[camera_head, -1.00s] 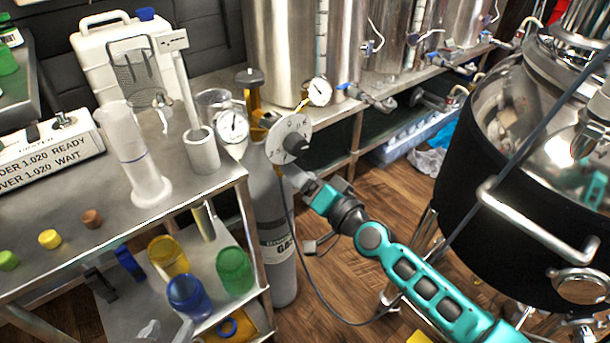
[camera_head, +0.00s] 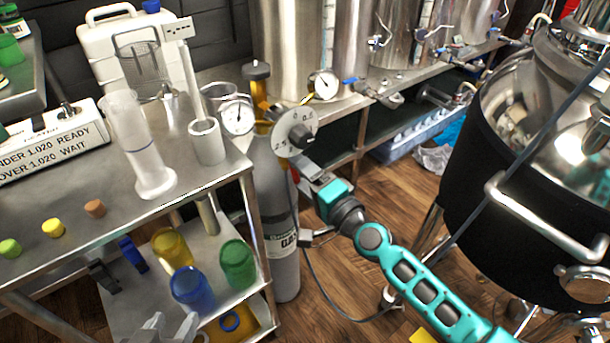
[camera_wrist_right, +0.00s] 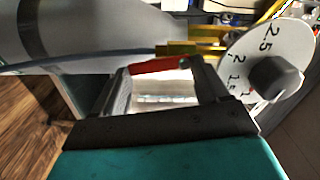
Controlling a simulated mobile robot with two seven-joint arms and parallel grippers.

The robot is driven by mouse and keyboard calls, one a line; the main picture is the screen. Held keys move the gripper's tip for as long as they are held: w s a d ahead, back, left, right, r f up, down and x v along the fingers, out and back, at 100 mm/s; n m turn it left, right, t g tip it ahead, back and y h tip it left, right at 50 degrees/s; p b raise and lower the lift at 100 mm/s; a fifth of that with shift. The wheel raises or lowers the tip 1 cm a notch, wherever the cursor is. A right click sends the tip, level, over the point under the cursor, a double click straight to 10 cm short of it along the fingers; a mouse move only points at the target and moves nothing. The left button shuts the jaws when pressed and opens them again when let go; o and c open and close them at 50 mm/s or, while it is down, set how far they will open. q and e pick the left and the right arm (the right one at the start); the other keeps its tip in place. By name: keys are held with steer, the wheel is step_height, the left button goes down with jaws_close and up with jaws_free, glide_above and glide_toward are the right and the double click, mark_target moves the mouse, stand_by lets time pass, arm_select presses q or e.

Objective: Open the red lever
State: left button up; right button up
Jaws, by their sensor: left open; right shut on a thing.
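The red lever (camera_wrist_right: 160,66) shows in the right wrist view, beside a brass fitting (camera_wrist_right: 176,48) and below a blue hose. My right gripper (camera_wrist_right: 163,72) is shut on the lever, which spans between its two fingertips. In the head view my right gripper (camera_head: 307,168) is at the upper part of the grey gas cylinder (camera_head: 273,190), just below the round numbered dial (camera_head: 295,130).
A steel table (camera_head: 85,205) on the left holds a measuring cylinder (camera_head: 140,150) and small caps. Coloured cups stand on its lower shelf. Two gauges (camera_head: 236,117) sit by the cylinder top. A black-jacketed steel tank (camera_head: 520,200) stands at the right. Wooden floor lies between.

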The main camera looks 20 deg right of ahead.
steer(key=o, duration=1.1)
steer(key=shift+c, duration=0.2)
steer(key=v, duration=1.3)
steer(key=shift+b, duration=0.4)
steer(key=shift+r, duration=0.1)
